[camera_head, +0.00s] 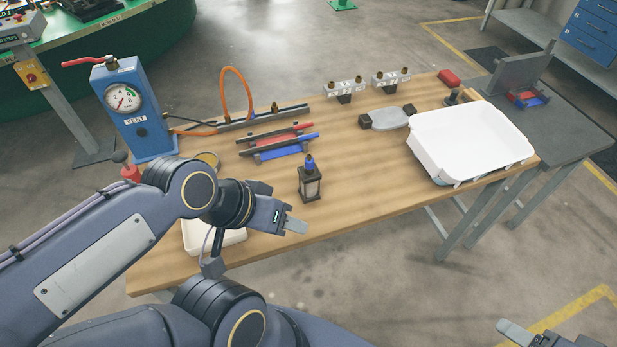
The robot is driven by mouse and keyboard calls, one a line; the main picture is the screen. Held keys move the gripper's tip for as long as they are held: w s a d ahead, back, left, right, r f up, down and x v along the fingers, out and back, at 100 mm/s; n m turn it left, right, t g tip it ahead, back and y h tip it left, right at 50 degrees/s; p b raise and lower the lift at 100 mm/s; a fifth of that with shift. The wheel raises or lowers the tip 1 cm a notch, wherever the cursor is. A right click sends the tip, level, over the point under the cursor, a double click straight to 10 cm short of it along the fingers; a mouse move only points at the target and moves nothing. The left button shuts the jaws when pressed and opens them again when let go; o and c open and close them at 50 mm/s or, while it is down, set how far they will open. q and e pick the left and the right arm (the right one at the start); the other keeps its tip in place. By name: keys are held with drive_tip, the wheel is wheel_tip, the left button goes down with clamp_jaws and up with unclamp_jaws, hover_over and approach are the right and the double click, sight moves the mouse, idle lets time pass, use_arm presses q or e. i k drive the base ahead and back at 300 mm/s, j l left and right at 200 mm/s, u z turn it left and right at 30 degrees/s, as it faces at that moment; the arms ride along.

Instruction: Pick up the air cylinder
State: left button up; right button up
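The object that looks most like the air cylinder (388,118) is a short grey body with black end blocks, lying on the wooden table toward the back, left of the white tray. Nothing touches it. My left gripper (294,225) hangs over the table's front part, well to the left and nearer than the cylinder. It holds nothing that I can see; its finger gap is not clear. My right gripper (517,332) is partly cut off at the bottom right corner, over the floor and away from the table.
A white tray (467,136) stands at the table's right end. A dark bottle with a blue top (310,182) stands near my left gripper. A blue gauge box (137,112), red and blue bars (284,143) and two fitting blocks (345,87) are also there. The table's middle right is clear.

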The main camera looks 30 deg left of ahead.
sight(308, 192)
drive_tip(key=i+l, duration=0.4)
drive_tip(key=i+l+u, duration=0.15)
drive_tip(key=u, duration=0.3)
drive_tip(key=l+u, duration=0.45)
drive_tip(key=i+l+u, duration=0.1)
drive_tip(key=l+u, duration=0.15)
drive_tip(key=u, duration=1.1)
